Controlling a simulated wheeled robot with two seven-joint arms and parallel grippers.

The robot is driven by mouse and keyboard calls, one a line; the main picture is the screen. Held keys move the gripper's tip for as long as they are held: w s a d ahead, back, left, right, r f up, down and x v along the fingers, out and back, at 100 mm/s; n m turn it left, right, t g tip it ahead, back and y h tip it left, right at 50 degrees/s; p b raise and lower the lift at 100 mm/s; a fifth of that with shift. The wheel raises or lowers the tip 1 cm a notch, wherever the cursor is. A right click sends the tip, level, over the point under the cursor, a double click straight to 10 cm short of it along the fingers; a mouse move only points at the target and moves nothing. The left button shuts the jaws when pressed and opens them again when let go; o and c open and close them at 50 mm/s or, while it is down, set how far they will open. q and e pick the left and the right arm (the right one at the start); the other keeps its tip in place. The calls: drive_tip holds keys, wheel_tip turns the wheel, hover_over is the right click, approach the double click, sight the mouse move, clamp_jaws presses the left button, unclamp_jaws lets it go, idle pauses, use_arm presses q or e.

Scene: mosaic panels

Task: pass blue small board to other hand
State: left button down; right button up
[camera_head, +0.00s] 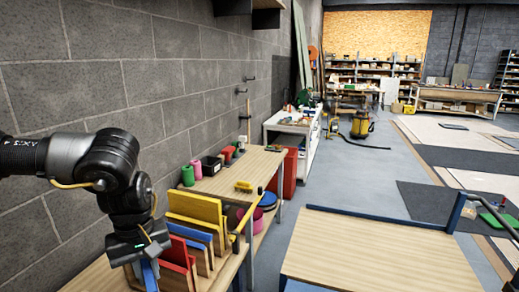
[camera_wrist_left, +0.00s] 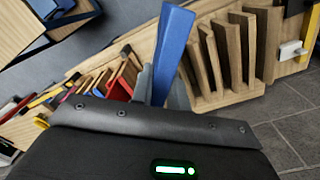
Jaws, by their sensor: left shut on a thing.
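My left gripper (camera_head: 145,258) points down at the lower left of the head view, shut on a small blue board. The blue small board (camera_head: 150,275) shows as a narrow strip below the fingers, cut by the bottom edge. In the left wrist view the blue board (camera_wrist_left: 173,50) stands out from the gripper on edge, in front of a slotted wooden rack (camera_wrist_left: 235,95). Whether the board still touches the rack is hidden. My right gripper is in neither view.
Yellow (camera_head: 194,208), blue (camera_head: 190,233) and red (camera_head: 174,252) boards stand in a rack right beside the left gripper. Green (camera_head: 188,175) and pink (camera_head: 196,168) rolls stand on the wooden table behind. A wooden-topped cart (camera_head: 375,250) at right has a clear top.

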use_arm(q)
drive_tip(key=s+d+f+m, duration=0.2)
drive_tip(key=s+f+m, duration=0.4)
drive_tip(key=s+f, duration=0.2)
drive_tip(key=shift+s+f+m, duration=0.3)
drive_tip(key=shift+s+f, duration=0.1)
drive_tip(key=shift+f, duration=0.35)
drive_tip(key=shift+d, duration=0.2)
drive_tip(key=w+d+f+n, duration=0.2)
drive_tip(key=w+d+f, duration=0.25)
drive_tip(key=d, duration=0.45)
drive_tip(key=w+d+f+n, duration=0.35)
drive_tip(key=d+f, duration=0.25)
drive_tip(key=d, duration=0.2)
wheel_tip(320, 180, up, 41)
drive_tip(key=w+d+f+m, duration=0.2)
drive_tip(key=f, duration=0.6)
drive_tip(key=w+d+f+m, duration=0.2)
drive_tip(key=d+f+m, duration=0.1)
drive_tip(key=f, duration=0.6)
drive_tip(key=shift+w+f, duration=0.15)
drive_tip(key=shift+w, duration=0.05)
drive_tip(key=shift+m, duration=0.25)
